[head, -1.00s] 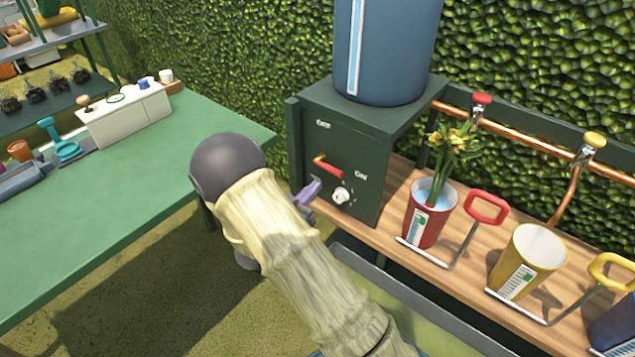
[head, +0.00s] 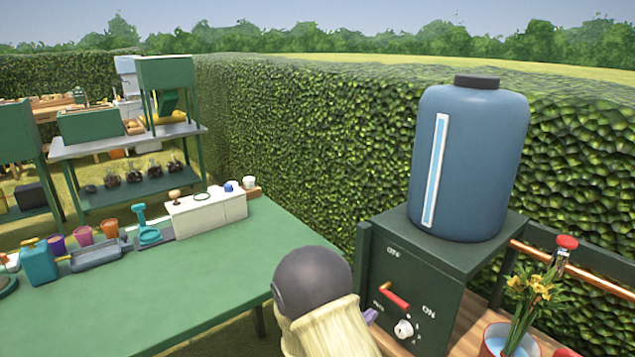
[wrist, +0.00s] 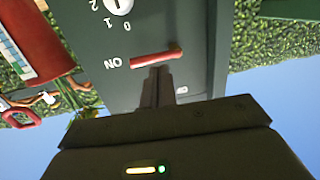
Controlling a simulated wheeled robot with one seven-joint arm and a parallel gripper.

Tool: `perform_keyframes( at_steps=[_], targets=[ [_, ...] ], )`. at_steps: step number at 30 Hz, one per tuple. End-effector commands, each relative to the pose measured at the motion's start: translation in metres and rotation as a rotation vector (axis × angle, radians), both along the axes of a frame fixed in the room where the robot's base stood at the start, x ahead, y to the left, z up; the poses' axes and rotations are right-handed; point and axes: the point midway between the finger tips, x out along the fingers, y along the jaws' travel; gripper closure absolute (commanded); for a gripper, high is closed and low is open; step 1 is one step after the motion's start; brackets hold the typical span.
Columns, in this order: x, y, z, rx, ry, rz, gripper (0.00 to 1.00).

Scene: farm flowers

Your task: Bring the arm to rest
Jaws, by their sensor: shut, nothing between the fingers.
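My gripper (head: 370,315) is in front of the dark green control box (head: 383,260), mostly hidden behind my pale-sleeved arm in the head view. In the wrist view my gripper's fingers (wrist: 158,85) are together with nothing between them. They end close by the red lever (wrist: 157,56); whether they touch it I cannot tell. The lever also shows in the head view (head: 395,295), slanting down to the right between the box's labels. A white dial (head: 404,328) sits below it, and it shows at the top of the wrist view (wrist: 118,4).
A blue water tank (head: 470,165) stands on the box. A green table (head: 215,285) with pots and tools is to the left. A hedge (head: 300,150) stands behind.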

Motion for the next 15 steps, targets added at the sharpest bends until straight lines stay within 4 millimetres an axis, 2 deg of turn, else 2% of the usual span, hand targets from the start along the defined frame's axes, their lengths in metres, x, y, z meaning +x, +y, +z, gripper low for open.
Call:
perform_keyframes(
  at_steps=[4,8,11,15],
  targets=[
    [0.014,-0.005,0.002,0.182,0.1,0.124,1.0],
    [0.015,-0.003,0.004,0.313,0.204,0.238,1.0],
    [0.008,0.002,0.006,0.396,0.293,0.327,1.0],
    [-0.013,0.011,0.011,0.484,0.434,0.449,1.0]
  ],
)
